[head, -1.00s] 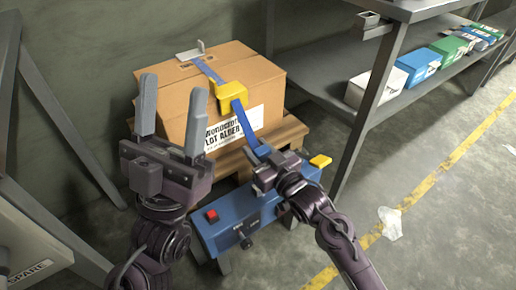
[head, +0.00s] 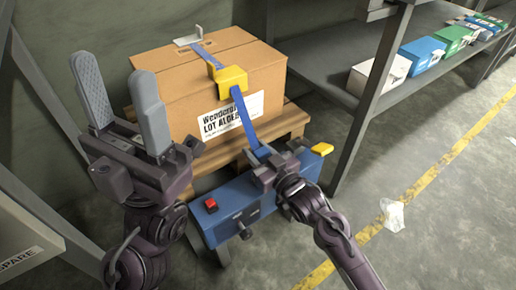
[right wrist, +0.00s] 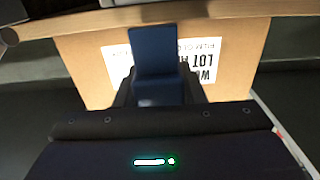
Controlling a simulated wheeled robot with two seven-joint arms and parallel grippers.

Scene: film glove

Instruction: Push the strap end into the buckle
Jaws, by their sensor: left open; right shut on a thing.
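A blue strap (head: 246,118) runs over the cardboard box (head: 170,90), across a yellow corner piece (head: 229,78), and down its front. My right gripper (head: 264,158) is shut on the strap's lower end, in front of the pallet. In the right wrist view the blue strap end (right wrist: 155,55) stands up between the fingers, before the box's label. My left gripper (head: 118,75) is open and empty, raised to the left of the box with its fingers upward. A grey metal piece (head: 188,40) lies on top of the box by the strap. I cannot tell which part is the buckle.
The box stands on a wooden pallet (head: 294,120). Below it is a blue unit (head: 232,200) with a red button (head: 211,205) and a yellow part (head: 322,149). A shelf (head: 345,95) with several boxes stands at right. The floor at lower right is mostly clear.

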